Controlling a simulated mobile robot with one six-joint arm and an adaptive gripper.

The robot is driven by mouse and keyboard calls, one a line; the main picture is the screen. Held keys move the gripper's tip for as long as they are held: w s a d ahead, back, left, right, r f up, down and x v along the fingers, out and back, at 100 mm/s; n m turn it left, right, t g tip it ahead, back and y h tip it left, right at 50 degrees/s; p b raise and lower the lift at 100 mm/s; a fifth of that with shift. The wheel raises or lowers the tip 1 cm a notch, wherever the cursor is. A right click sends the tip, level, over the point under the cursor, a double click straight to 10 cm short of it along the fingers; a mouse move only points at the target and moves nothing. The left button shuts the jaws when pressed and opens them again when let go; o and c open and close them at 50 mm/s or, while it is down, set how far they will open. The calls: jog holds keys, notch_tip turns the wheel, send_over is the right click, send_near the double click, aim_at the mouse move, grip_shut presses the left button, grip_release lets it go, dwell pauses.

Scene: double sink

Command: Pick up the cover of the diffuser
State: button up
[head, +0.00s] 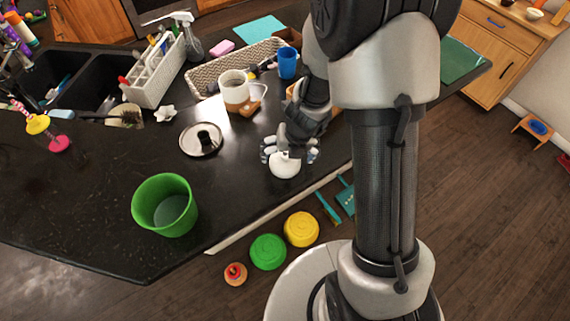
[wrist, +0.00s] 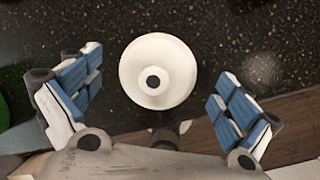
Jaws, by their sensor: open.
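The diffuser cover (head: 285,166) is a small white rounded piece on the black counter, near its front edge. In the wrist view the white cover (wrist: 157,71) is round with a dark hole in its middle. My gripper (head: 290,152) is right above it, pointing down. In the wrist view my gripper (wrist: 157,98) has its blue-padded fingers wide apart, one on each side of the cover, with dark counter showing between. The fingers do not touch it there. Part of the cover is hidden by the fingers in the head view.
A green bucket (head: 165,205) stands to the left on the counter. A round lid with a black knob (head: 201,140) and a white mug (head: 235,90) are behind. The sink (head: 85,75) is at the back left. The counter's front edge is close to the cover.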

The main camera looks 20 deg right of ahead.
jog(key=shift+w+f, duration=0.1)
jog(key=shift+f, duration=0.4)
jog(key=shift+r, duration=0.15)
jog(key=shift+c, duration=0.5)
jog(key=c, duration=1.1)
jog(key=shift+r, duration=0.1)
jog(key=shift+c, duration=0.2)
